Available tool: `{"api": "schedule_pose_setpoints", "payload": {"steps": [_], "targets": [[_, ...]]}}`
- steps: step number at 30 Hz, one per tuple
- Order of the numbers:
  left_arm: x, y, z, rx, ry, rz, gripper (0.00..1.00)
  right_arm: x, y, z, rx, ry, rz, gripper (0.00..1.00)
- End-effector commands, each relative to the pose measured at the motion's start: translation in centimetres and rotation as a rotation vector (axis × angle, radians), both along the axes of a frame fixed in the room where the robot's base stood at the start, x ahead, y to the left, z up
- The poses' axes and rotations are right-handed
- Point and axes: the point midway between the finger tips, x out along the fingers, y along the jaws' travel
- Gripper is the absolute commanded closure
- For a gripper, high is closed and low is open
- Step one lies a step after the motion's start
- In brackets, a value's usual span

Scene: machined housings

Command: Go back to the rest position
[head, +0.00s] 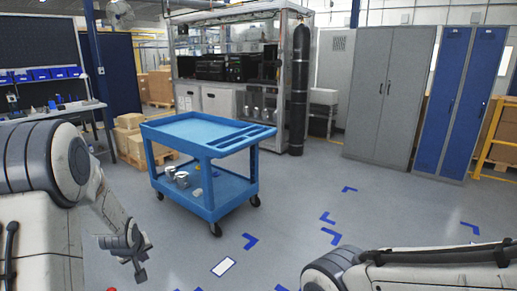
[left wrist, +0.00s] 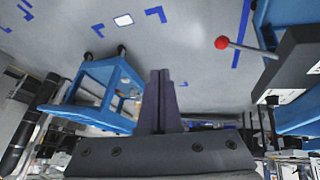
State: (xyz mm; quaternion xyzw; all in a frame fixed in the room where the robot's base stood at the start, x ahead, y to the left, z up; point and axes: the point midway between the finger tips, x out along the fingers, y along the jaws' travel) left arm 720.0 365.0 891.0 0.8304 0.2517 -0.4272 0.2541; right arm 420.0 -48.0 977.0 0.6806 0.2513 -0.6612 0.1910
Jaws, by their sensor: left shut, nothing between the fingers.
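My left gripper (head: 140,272) hangs low at the left of the head view, in front of the blue cart and apart from it. In the left wrist view its two fingers (left wrist: 160,75) are together with nothing between them. My right arm crosses the lower right of the head view, and its gripper is out of view. The blue cart (head: 205,132) has an empty top tray. Several small metal housings (head: 182,180) lie on its lower shelf. The cart also shows in the left wrist view (left wrist: 92,82).
Grey lockers (head: 388,95) and blue lockers (head: 457,100) stand at the back right, beside a black gas cylinder (head: 300,90). Boxes (head: 130,138) sit behind the cart. A red-knobbed lever (left wrist: 222,43) shows in the wrist view. The floor right of the cart is clear.

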Motion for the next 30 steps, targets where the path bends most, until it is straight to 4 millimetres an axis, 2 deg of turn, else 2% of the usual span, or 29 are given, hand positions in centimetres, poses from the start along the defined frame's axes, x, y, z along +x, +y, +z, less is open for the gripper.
{"api": "schedule_pose_setpoints", "payload": {"steps": [1, 3, 5, 6, 8, 9, 11, 13, 15, 18, 21, 25, 30], "targets": [[-0.1, -4.2, 2.0, 0.006, 0.031, -0.096, 1.0, 0.0, 0.0, 0.7, 0.0, 0.0, 0.0, 0.48], [-1.4, -9.2, 3.7, 0.018, 0.087, -0.221, 1.0, 0.0, 0.0, 1.2, 0.0, 0.0, 0.0, 0.48], [-2.9, -13.3, 5.1, 0.028, 0.134, -0.333, 1.0, 0.0, 0.0, 1.6, 0.0, 0.0, 0.0, 0.48], [-4.3, -16.0, 6.0, 0.034, 0.165, -0.41, 1.0, 0.0, 0.0, 1.9, 0.0, 0.0, 0.0, 0.48], [-6.7, -19.7, 7.3, 0.045, 0.213, -0.531, 1.0, 0.0, 0.0, 2.3, 0.0, 0.0, 0.0, 0.48], [-8.6, -22.0, 8.1, 0.051, 0.245, -0.612, 1.0, 0.0, 0.0, 2.6, 0.0, 0.0, 0.0, 0.48], [-11.8, -25.1, 9.3, 0.062, 0.292, -0.741, 1.0, 0.0, 0.0, 3.0, 0.0, 0.0, 0.0, 0.48], [-15.9, -28.0, 10.5, 0.077, 0.348, -0.892, 1.0, 0.0, 0.0, 3.5, 0.0, 0.0, 0.0, 0.48], [-19.9, -30.0, 11.6, 0.091, 0.398, -1.035, 1.0, 0.0, 0.0, 3.9, 0.0, 0.0, 0.0, 0.48], [-24.9, -31.4, 12.6, 0.109, 0.461, -1.206, 1.0, 0.0, 0.0, 4.4, 0.0, 0.0, 0.0, 0.48], [-28.1, -31.8, 13.1, 0.12, 0.504, -1.318, 1.0, 0.0, 0.0, 4.6, 0.0, 0.0, 0.0, 0.48], [-29.9, -31.7, 13.3, 0.127, 0.531, -1.382, 1.0, 0.0, 0.0, 4.7, 0.0, 0.0, 0.0, 0.48], [-30.1, -31.7, 13.3, 0.128, 0.535, -1.387, 1.0, 0.0, 0.0, 4.7, 0.0, 0.0, 0.0, 0.48]]}}
